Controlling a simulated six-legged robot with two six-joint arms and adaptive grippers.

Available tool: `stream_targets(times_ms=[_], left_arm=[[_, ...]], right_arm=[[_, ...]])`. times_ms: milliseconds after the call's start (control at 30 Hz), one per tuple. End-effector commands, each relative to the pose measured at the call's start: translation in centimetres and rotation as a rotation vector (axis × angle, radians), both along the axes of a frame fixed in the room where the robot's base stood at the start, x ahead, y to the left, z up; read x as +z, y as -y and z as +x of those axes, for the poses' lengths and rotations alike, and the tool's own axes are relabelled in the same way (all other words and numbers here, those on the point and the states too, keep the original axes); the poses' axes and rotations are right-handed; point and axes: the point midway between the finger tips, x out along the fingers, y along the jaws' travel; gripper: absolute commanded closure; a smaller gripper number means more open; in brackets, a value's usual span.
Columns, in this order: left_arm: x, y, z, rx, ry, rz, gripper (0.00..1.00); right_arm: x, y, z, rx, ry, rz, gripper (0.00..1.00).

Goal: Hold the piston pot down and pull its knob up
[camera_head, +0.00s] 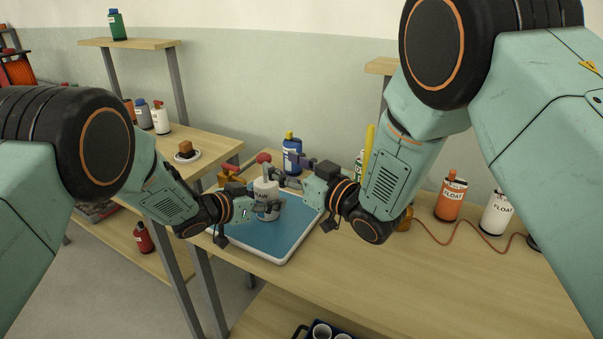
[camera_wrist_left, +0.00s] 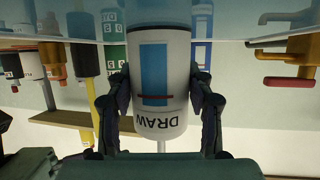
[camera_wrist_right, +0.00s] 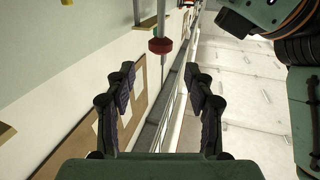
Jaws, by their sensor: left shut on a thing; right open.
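The piston pot (camera_head: 266,190) is a white cylinder on a blue-topped, white-rimmed tray (camera_head: 283,260). Its DRAW label shows upside down in the left wrist view (camera_wrist_left: 172,112), with a blue panel and red line. My left gripper (camera_head: 264,209) is shut around the pot's sides. A thin rod leaves the pot's lid. The red knob (camera_head: 263,158) stands above the pot; it also shows in the right wrist view (camera_wrist_right: 160,46), just beyond my fingertips. My right gripper (camera_wrist_right: 163,82) is open and empty, one finger to each side of the knob's line.
A blue bottle with a yellow cap (camera_head: 292,155) stands behind the tray. An orange FLOAT bottle (camera_head: 450,198) and a white FLOAT bottle (camera_head: 496,212) stand to the right, with a cable near them. The front right benchtop is clear.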

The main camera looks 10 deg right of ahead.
Motion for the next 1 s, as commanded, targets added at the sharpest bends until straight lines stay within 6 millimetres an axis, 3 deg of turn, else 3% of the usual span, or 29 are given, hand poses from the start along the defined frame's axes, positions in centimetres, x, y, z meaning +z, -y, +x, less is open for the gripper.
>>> stream_targets(times_ms=[300, 767, 800, 1000], left_arm=[[-0.3, 0.0, -0.2, -0.001, -0.006, 0.003, 0.84], [-0.3, 0.0, -0.2, -0.001, -0.005, 0.002, 0.84], [-0.3, 0.0, -0.2, -0.001, -0.005, 0.002, 0.46], [-0.2, 0.0, -0.1, -0.001, -0.003, 0.001, 0.29]], right_arm=[[0.0, 2.7, -3.5, -0.001, 0.001, 0.001, 0.46], [0.0, 3.0, -4.0, 0.001, 0.001, 0.000, 0.46], [0.0, 3.0, -4.0, 0.000, 0.001, 0.000, 0.46], [0.0, 3.0, -4.0, 0.000, 0.001, 0.000, 0.46]])
